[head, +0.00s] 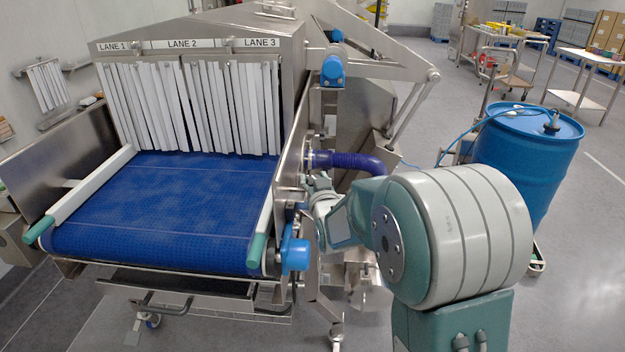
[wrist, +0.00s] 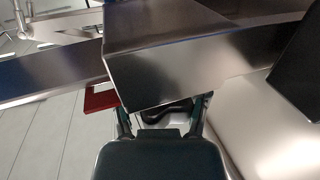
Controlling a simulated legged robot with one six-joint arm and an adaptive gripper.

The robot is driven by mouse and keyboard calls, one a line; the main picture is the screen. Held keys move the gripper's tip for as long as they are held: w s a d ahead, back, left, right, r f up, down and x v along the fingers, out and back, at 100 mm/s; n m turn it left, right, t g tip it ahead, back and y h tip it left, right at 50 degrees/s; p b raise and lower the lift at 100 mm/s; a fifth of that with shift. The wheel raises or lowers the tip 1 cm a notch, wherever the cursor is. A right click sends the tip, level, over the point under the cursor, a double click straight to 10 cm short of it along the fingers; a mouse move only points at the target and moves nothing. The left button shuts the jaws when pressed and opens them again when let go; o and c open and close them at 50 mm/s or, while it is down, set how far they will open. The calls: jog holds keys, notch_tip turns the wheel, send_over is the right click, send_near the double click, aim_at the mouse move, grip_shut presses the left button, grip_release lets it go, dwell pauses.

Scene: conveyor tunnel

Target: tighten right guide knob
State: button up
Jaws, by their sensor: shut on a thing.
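The right guide (head: 262,218) is a pale rail with a green end cap along the belt's right edge. My arm reaches to the outer right side of the conveyor frame, and my gripper (head: 318,187) is small and partly hidden there. In the wrist view, my gripper (wrist: 164,112) has its two dark fingers on either side of a black rounded knob (wrist: 168,116), seemingly the right guide knob, and is shut on it. A steel bracket (wrist: 165,70) covers the fingertips and much of the knob. How far the knob is turned cannot be told.
The blue belt (head: 165,205) is empty below the white strip curtain (head: 190,105). A purple hose (head: 345,160) and a blue motor cap (head: 296,254) lie close to my arm. A blue drum (head: 535,150) stands at the right. Steel plates crowd my gripper in the wrist view.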

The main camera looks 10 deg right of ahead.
jog(key=shift+d+m+g+h, duration=0.15)
jog(key=shift+m+g+h, duration=0.1)
jog(key=shift+m+h, duration=0.9)
jog(key=shift+d+m+g+h, duration=0.1)
jog(key=shift+m+g+h, duration=0.15)
jog(key=shift+m+h, duration=0.85)
jog(key=shift+n+h, duration=0.25)
jog(key=shift+h, duration=0.5)
jog(key=o, duration=0.9)
notch_tip(320, 180, up, 10)
jog(key=shift+w+a+f, duration=0.1)
